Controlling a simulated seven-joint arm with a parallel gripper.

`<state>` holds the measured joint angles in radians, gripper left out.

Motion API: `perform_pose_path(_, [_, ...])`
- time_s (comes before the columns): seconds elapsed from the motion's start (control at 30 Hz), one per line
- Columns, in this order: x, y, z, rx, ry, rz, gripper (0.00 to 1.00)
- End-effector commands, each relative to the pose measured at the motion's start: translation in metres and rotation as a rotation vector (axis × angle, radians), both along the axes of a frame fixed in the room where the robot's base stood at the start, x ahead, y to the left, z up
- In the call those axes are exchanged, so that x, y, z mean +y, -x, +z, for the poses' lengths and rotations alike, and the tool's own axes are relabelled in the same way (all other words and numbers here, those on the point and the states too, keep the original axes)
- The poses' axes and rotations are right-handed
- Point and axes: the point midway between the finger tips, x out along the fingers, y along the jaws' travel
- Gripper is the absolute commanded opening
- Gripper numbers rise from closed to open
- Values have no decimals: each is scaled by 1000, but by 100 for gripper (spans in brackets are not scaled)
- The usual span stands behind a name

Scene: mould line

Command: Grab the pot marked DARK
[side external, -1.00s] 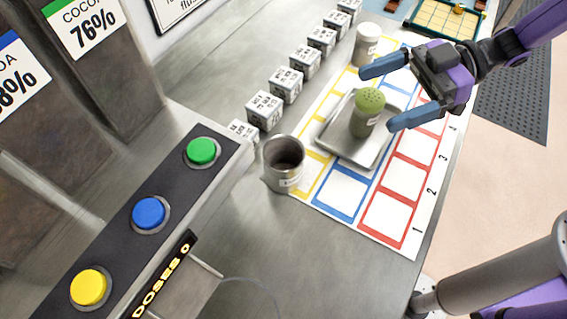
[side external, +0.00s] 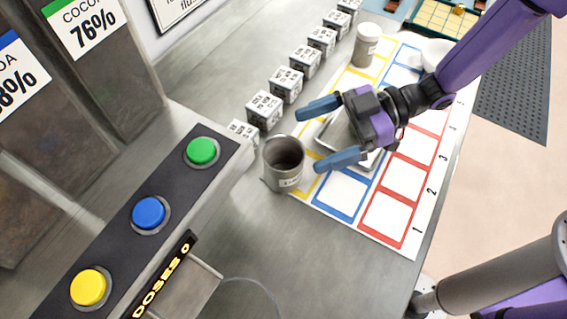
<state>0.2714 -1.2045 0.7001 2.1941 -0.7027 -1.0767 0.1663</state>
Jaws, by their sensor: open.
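A grey metal pot (side external: 283,163) stands upright at the near left corner of the coloured mat, open end up. Its small white label is too small to read with certainty. A second, pale-topped pot (side external: 366,47) with a label stands at the mat's far end; its label is also unreadable. My gripper (side external: 308,140) is open, with its blue fingers pointing left toward the metal pot. The lower fingertip is close to the pot's right rim in the picture; I cannot tell if they touch. Nothing shows between the fingers.
A metal tray (side external: 369,164) on the mat (side external: 416,215) is mostly hidden by my gripper; the green shaker is not visible. Several white lettered cubes (side external: 264,110) line the mat's left side. A panel with green, blue and yellow buttons (side external: 149,214) stands at left.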

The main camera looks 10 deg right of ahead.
Motion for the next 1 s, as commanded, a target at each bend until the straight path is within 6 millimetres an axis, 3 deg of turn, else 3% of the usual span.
perform_pose_path(0.33, [26,3,-10,1,1,3,100])
perform_pose_path(0.6, [59,5,-21,-1,0,1,100])
perform_pose_path(0.93, [65,5,-23,0,0,0,100])
perform_pose_path(1.0, [65,5,-22,0,0,0,77])
